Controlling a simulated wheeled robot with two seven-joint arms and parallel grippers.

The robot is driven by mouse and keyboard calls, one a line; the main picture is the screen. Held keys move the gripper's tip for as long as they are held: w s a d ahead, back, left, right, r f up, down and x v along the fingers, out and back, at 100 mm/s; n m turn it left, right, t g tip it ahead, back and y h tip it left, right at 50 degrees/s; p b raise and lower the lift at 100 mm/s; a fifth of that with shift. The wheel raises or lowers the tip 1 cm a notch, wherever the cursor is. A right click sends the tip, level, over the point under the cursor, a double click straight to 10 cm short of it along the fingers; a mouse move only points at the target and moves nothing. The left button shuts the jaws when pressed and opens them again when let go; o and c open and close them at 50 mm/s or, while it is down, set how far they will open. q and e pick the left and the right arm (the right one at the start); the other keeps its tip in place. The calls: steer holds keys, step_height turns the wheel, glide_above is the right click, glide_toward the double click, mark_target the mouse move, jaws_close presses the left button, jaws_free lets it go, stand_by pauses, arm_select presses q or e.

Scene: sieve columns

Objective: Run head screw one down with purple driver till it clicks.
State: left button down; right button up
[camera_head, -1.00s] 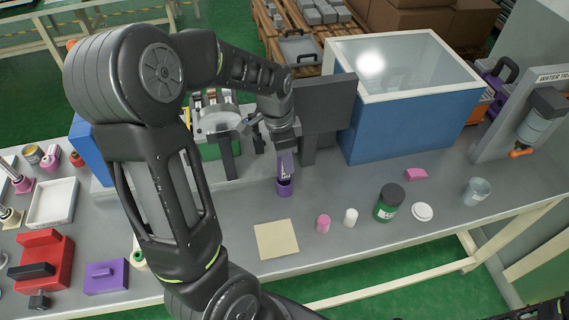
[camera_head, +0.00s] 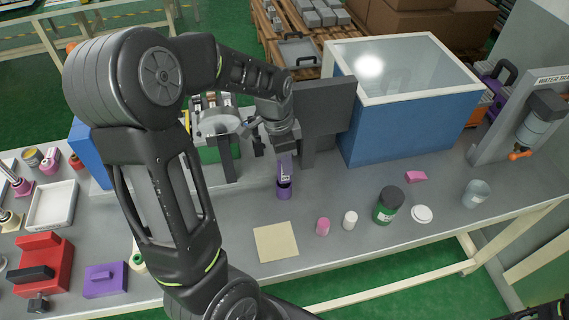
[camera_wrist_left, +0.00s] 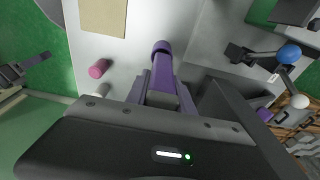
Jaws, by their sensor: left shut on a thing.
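My left gripper (camera_head: 283,150) is shut on the purple driver (camera_head: 285,172) above the bench. The driver points down, with a pale label on its side and a dark band above its purple lower end (camera_head: 284,193). I cannot tell whether that lower end is part of the driver or a separate cup. In the left wrist view the purple driver (camera_wrist_left: 162,72) extends away from the jaws to a round purple end. A silver round head piece (camera_head: 217,121) stands behind my left arm, partly hidden. I cannot make out head screw one.
A dark upright panel (camera_head: 325,110) and a blue bin (camera_head: 405,120) stand right of the gripper. A beige mat (camera_head: 276,242), pink cylinder (camera_head: 323,226), white cylinder (camera_head: 350,220) and green jar (camera_head: 387,206) are in front. A dark jointed part at the wrist view's left may be my right gripper.

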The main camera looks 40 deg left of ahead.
arm_select(q)
steer(key=shift+r, duration=0.15)
step_height(320, 180, up, 10)
steer(key=shift+f+b, duration=0.1)
steer(key=shift+b, duration=0.5)
steer(key=w+d+f+n, duration=0.1)
steer(key=w+d+n, duration=0.3)
steer(key=d, duration=0.3)
steer(key=w+d+f+n, duration=0.2)
steer(key=w+d+n, duration=0.1)
steer(key=w+d, duration=0.3)
steer(key=shift+w+d+n+y, duration=0.25)
steer(key=shift+d+n+y, duration=0.15)
steer(key=shift+d, duration=0.8)
steer(key=shift+f, duration=0.15)
